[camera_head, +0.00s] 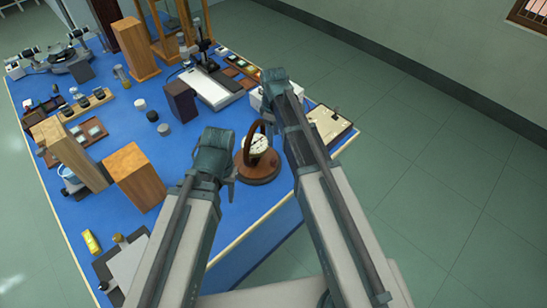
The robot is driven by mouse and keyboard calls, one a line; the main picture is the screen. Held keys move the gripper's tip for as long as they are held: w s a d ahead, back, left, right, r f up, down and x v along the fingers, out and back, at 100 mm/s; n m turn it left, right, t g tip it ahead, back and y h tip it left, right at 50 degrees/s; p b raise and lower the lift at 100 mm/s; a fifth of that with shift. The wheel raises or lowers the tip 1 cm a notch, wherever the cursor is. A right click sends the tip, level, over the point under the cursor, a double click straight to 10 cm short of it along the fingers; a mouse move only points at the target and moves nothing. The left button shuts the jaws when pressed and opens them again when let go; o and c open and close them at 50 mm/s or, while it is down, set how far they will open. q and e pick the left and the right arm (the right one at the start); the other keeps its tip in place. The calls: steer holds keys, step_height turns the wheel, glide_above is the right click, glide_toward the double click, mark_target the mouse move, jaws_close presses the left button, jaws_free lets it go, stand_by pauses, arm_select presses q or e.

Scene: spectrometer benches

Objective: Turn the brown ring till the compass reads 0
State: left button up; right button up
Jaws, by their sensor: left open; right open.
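The compass is a pale round dial (254,145) set within a brown ring (265,127) that stands upright on a round brown base near the front edge of the blue table. The dial is too small to read. My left gripper (213,154) is just left of the base, over the table. My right gripper (275,88) is above and to the right of the ring, beyond it. Both grippers are open and look empty, though their fingertips are hard to make out. My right forearm passes close along the right side of the ring.
Wooden blocks (135,176) stand to the left of my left gripper. A dark block (181,101) and a white device (212,86) stand behind the compass. A cream board (329,124) lies right of my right forearm. Bare blue table shows between the blocks and the compass.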

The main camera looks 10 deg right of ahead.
mark_target(274, 160)
arm_select(q)
step_height(274, 160, down, 13)
steer(key=b, duration=1.3)
steer(key=shift+f, duration=0.15)
arm_select(e)
step_height(274, 160, down, 13)
steer(key=shift+f, duration=0.15)
jaws_close()
